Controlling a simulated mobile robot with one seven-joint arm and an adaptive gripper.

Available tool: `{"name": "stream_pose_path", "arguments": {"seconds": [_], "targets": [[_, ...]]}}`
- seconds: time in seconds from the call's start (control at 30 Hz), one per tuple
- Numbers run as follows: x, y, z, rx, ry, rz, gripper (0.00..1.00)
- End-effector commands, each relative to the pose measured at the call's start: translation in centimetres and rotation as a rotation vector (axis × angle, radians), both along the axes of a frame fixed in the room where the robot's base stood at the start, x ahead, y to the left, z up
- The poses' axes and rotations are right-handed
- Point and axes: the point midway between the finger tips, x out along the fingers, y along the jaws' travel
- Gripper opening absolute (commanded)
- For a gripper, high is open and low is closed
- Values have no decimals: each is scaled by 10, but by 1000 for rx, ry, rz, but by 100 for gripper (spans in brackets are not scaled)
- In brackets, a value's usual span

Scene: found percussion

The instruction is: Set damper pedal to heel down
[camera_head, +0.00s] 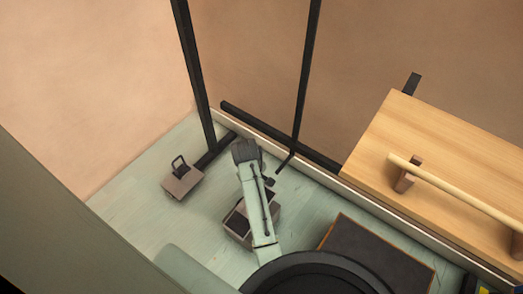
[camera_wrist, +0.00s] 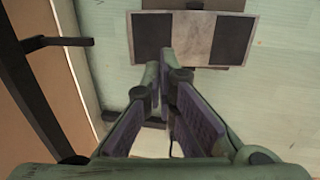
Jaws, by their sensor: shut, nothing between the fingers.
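What looks like the damper pedal is a brown-grey block with dark pads (camera_head: 237,222) on the pale floor in the head view, partly hidden behind my arm. In the wrist view, the pedal (camera_wrist: 192,33) lies at the top, with a dark pad on each side of a lighter middle. I cannot tell which end is the heel or which way it tilts.
A small brown block with a black loop (camera_head: 182,181) stands to the left. Black frame posts and floor bars (camera_head: 280,137) stand behind. A wooden bench with a rail (camera_head: 440,140) is at the right. A dark orange-edged panel (camera_head: 375,258) lies at the lower right.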

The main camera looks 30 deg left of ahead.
Motion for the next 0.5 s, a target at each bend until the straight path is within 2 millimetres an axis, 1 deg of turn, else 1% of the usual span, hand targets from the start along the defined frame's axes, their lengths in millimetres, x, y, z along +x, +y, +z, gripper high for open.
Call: {"name": "stream_pose_path", "arguments": {"seconds": [0.17,0.27,0.37,0.5], "targets": [[1,0,-1,2,-1,-1,0],[2,0,-9,2,-1,-2,0],[4,0,-24,1,-1,-2,0],[9,-1,-53,0,0,-2,0]]}}
